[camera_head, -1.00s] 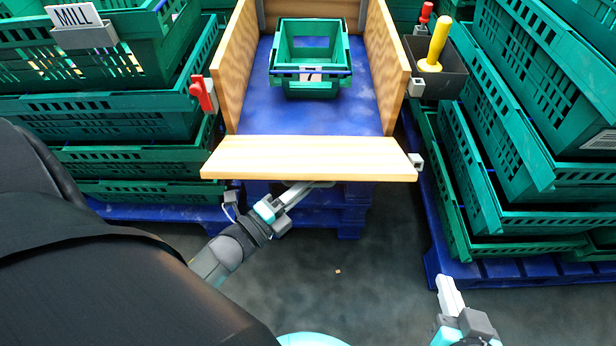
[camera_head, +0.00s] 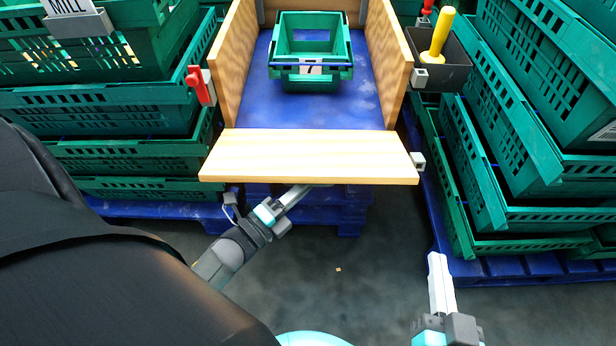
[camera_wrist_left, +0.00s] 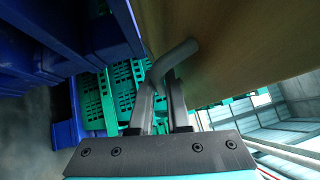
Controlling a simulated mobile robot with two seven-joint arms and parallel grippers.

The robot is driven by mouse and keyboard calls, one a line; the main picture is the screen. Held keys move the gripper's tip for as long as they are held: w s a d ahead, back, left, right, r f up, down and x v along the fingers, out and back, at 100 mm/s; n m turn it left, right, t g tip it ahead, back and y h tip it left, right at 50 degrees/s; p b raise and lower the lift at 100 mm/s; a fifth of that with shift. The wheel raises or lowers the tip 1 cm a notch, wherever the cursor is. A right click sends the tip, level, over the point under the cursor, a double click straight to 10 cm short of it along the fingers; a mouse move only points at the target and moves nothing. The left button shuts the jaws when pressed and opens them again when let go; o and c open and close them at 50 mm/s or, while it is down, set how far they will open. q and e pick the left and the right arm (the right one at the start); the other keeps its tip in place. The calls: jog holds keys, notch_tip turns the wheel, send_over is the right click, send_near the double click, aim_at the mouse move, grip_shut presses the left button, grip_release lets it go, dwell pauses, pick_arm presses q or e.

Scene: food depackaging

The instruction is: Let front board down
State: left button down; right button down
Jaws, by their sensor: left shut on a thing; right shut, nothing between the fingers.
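The wooden front board (camera_head: 308,157) is at the near end of the wooden-sided box, tilted outward, its broad face showing in the head view. My left gripper (camera_head: 303,189) reaches under its near edge, with the fingertips partly hidden by the board. In the left wrist view the board's underside (camera_wrist_left: 235,50) fills the upper right. A grey bent handle (camera_wrist_left: 178,56) sticks out from it, and my left gripper (camera_wrist_left: 160,88) is shut on this handle. My right gripper (camera_head: 437,258) is shut and empty, low at the right, apart from the board.
A green crate (camera_head: 311,75) stands on the blue floor (camera_head: 300,112) of the box, between wooden side walls. A red latch (camera_head: 198,85) is at the left. A dark holder (camera_head: 447,75) with a yellow-handled tool is at the right. Stacked green crates flank both sides; grey floor lies in front.

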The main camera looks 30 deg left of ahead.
pick_arm(q)
jog(key=shift+r, duration=0.1)
jog(key=c, duration=0.9)
grip_release()
jog(key=shift+p+v, duration=1.45)
jog(key=shift+v, duration=6.25)
pick_arm(e)
jog(key=shift+s+d+f+g+h, duration=0.1)
jog(key=shift+d+f+g+h, duration=0.35)
jog(key=shift+d+g, duration=0.35)
jog(key=shift+s+d+f+g+h, duration=0.15)
jog(key=shift+d+f+g+h, duration=0.25)
jog(key=shift+d+g, duration=0.4)
jog(key=shift+s+d+f+g+h, duration=0.1)
jog(key=shift+d+f+g+h, duration=0.3)
jog(key=shift+d+g, duration=0.4)
pick_arm(q)
jog(key=shift+w, duration=0.1)
pick_arm(e)
jog(key=shift+a, duration=0.1)
